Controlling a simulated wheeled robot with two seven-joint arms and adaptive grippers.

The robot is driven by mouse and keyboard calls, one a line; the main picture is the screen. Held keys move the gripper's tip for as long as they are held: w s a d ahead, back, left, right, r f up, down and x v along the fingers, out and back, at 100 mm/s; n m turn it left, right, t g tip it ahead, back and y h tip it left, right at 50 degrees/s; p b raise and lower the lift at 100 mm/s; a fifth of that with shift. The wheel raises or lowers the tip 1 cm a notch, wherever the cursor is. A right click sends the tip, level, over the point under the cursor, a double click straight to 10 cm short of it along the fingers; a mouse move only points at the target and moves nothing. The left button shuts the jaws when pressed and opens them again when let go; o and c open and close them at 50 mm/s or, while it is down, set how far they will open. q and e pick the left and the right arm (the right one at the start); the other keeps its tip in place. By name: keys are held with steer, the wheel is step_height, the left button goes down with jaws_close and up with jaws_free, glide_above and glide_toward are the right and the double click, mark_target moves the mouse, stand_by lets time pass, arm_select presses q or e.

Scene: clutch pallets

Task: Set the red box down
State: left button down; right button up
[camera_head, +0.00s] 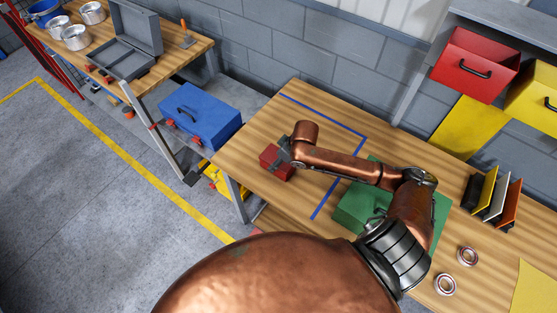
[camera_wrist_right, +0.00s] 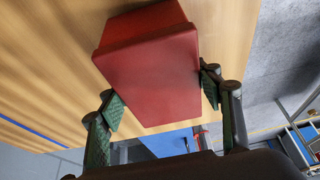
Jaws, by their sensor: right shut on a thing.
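My right gripper (camera_head: 286,154) is shut on the box. In the wrist view, its green-padded fingers (camera_wrist_right: 160,96) are on either side of the box. I cannot tell whether the box's underside touches the tabletop. My left gripper is not in view.
A green case (camera_head: 358,207) is on the table under my arm. Upright folders (camera_head: 483,190) and two metal rings (camera_head: 467,256) are at the right. A blue toolbox (camera_head: 201,115) stands beyond the table's left edge. Bare wood (camera_head: 300,130) surrounds the red box.

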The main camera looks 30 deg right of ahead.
steer(key=o, duration=1.3)
steer(key=shift+o, duration=0.2)
steer(key=p+v, duration=0.1)
steer(key=v, duration=1.1)
steer(key=shift+s, duration=0.1)
